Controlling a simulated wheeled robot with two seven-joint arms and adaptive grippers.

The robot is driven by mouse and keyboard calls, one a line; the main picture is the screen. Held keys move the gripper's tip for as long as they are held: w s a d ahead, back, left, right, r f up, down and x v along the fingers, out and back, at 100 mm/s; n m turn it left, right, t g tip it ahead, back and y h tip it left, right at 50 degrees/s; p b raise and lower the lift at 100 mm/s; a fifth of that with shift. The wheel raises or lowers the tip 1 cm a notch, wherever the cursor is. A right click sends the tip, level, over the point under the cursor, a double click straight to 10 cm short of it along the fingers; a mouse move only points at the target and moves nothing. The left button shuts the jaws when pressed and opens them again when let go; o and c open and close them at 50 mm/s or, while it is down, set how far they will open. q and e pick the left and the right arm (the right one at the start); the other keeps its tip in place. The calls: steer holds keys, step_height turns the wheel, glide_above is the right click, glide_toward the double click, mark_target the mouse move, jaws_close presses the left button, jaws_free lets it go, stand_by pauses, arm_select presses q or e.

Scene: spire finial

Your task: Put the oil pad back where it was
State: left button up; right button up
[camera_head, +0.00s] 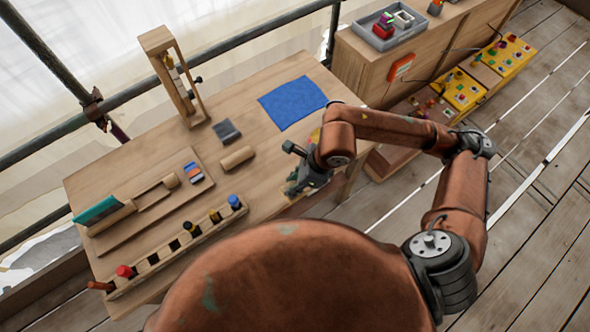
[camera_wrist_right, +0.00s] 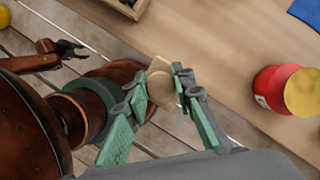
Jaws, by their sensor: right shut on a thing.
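My right gripper (camera_wrist_right: 163,88) has green-padded fingers closed on a small tan piece (camera_wrist_right: 160,80), which looks like the oil pad. In the head view the right gripper (camera_head: 300,178) is at the front right edge of the workbench (camera_head: 265,120), and the piece in it cannot be made out. In the wrist view the piece is seen over the bench edge and the floor. A red tin with a yellow top (camera_wrist_right: 280,88) stands on the bench to the right of the fingers. The left gripper does not show in the head view; a dark jaw-like shape (camera_wrist_right: 68,49) in the wrist view is unclear.
A blue cloth (camera_head: 292,102) lies at the back right of the bench. A dark block (camera_head: 227,132) and a tan cylinder (camera_head: 237,158) lie mid-bench. A slotted wooden rack (camera_head: 170,253) runs along the front. A wooden frame (camera_head: 168,75) stands at the back. Bare bench surrounds the cloth.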

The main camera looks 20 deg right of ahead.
steer(key=shift+w+f, duration=0.15)
steer(key=shift+w, duration=0.2)
steer(key=w+d+f, duration=0.1)
steer(key=w+f, duration=0.2)
steer(key=w, duration=0.1)
steer(key=w+d+f, duration=0.2)
steer(key=w+f, duration=0.1)
steer(key=w, duration=0.1)
steer(key=w+d+f+p, duration=0.1)
steer(key=w+f, duration=0.2)
steer(key=w, duration=0.1)
steer(key=shift+w+d+f, duration=0.2)
steer(key=shift+d+f, duration=0.05)
steer(key=shift+f, duration=0.05)
step_height(320, 180, down, 3)
steer(key=shift+p, duration=0.35)
arm_select(q)
steer(key=shift+s+r, duration=0.15)
steer(key=shift+r, duration=0.65)
arm_select(e)
steer(key=shift+f, duration=0.1)
